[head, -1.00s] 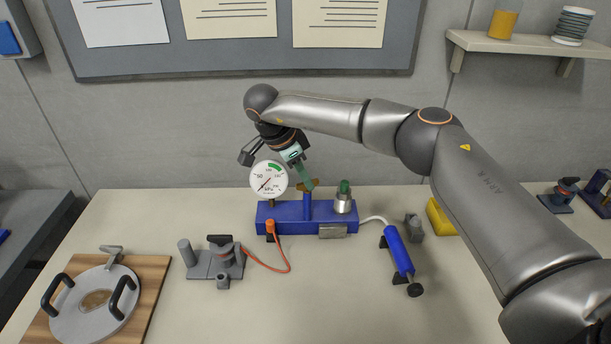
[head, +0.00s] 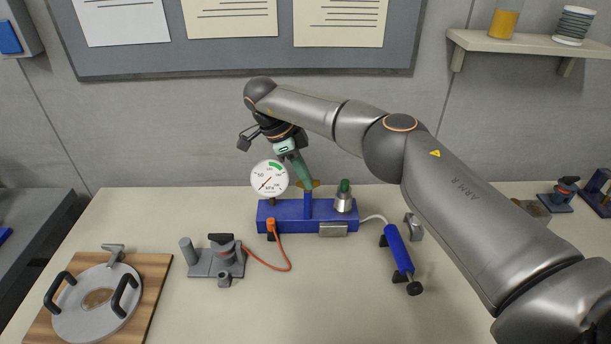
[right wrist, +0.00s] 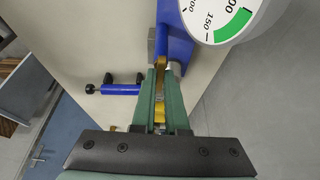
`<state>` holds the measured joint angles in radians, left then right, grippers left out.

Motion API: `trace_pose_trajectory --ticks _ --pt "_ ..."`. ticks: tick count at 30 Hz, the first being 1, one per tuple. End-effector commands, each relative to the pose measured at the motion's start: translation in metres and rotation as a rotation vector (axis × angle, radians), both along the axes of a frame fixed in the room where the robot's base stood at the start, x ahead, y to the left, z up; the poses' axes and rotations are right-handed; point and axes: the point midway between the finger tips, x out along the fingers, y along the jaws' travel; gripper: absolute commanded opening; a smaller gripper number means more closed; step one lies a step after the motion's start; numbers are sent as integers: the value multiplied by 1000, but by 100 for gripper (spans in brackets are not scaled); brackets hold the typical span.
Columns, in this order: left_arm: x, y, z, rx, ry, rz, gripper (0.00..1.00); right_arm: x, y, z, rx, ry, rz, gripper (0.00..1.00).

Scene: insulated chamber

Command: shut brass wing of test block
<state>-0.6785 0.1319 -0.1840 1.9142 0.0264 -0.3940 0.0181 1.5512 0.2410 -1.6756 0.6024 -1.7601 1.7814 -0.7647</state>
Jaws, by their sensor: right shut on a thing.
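The blue test block (head: 285,217) stands on the bench, with a round white gauge (head: 270,178) at its left and a blue post in its middle. The brass wing (head: 315,184) sits on top of that post, partly hidden by the green fingers. My right gripper (head: 307,185) reaches down to it from above and is shut on it. In the right wrist view the brass wing (right wrist: 161,82) shows between the two green fingers, next to the blue block (right wrist: 174,35). My left gripper is out of view.
A knurled metal fitting with a green top (head: 344,198) stands right of the post. A blue hand pump (head: 398,250) lies at the right, joined by a white hose. A grey clamp fixture (head: 216,262) with an orange lead stands at the left. The front middle bench is clear.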

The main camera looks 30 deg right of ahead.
Motion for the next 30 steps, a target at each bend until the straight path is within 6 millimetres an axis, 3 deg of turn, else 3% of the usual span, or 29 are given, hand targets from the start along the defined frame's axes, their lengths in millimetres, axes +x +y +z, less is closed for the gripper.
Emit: trace_pose_trajectory --ticks 6,7,14,23,30 --pt "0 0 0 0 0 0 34 0 0 0 1 -2 -1 0" --pt "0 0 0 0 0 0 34 0 0 0 1 -2 -1 15" --pt "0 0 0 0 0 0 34 0 0 0 0 -2 -1 40" --pt "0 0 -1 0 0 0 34 1 1 2 0 -2 -1 41" --pt "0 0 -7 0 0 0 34 7 13 32 0 -4 -2 41"
